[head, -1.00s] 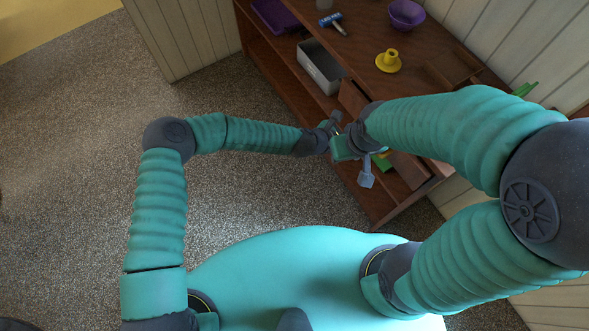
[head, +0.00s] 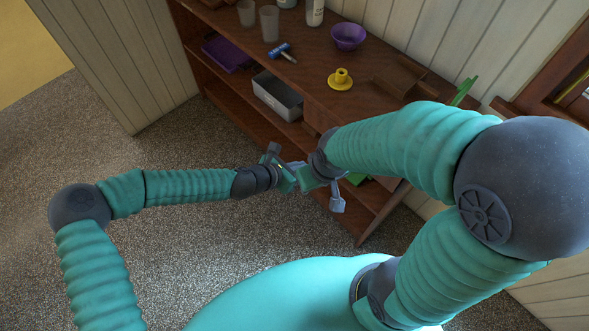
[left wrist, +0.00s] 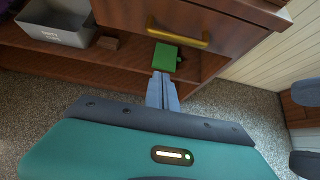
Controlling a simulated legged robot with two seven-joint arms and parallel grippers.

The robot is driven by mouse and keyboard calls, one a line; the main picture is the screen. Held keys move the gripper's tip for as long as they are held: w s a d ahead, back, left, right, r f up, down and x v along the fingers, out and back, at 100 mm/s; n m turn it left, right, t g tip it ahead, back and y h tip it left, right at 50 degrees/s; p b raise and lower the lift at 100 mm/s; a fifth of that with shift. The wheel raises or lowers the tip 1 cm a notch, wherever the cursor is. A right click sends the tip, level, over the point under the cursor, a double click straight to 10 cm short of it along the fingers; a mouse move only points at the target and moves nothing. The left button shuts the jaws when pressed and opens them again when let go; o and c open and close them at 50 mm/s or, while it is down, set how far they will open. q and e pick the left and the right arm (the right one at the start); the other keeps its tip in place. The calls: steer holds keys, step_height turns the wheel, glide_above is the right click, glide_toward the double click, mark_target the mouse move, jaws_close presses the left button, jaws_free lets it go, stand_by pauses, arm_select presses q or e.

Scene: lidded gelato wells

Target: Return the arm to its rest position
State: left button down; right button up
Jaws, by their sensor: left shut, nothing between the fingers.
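My left gripper (head: 290,176) is in front of the wooden cabinet, close to my right gripper in the head view. In the left wrist view its grey fingers (left wrist: 163,92) are together and empty, pointing toward the cabinet's lower shelf. My right gripper (head: 316,180) is beside it, at the cabinet's front, with my right arm reaching in from the right. Its fingers are partly hidden and too small to tell open from shut.
The wooden cabinet (head: 300,72) bears a yellow piece (head: 341,80), purple bowl (head: 347,37), blue-handled tool (head: 282,52) and cups (head: 269,24). A grey bin (head: 276,97) and green block (left wrist: 166,57) are lower. Open carpet (head: 190,235) lies left.

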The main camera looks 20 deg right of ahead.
arm_select(q)
steer(key=s+a+r+m+g+y, duration=0.1)
steer(key=s+a+m+y, duration=0.15)
steer(key=a+m, duration=0.65)
steer(key=s+a+m+y, duration=0.25)
steer(key=a+m, duration=0.35)
steer(key=a, duration=0.6)
steer(key=s+a+r+m+y, duration=0.1)
steer(key=s+a+r+m, duration=0.1)
steer(key=a, duration=0.4)
steer(key=s+a+r+m+y, duration=0.2)
steer(key=a+r, duration=0.2)
steer(key=a, duration=0.3)
steer(key=s+a+r+m+y, duration=0.1)
steer(key=s+a+r+m, duration=0.1)
steer(key=a, duration=0.4)
steer(key=shift+s+a+r+m, duration=0.2)
steer(key=shift+r+m, duration=0.3)
steer(key=shift+r, duration=0.4)
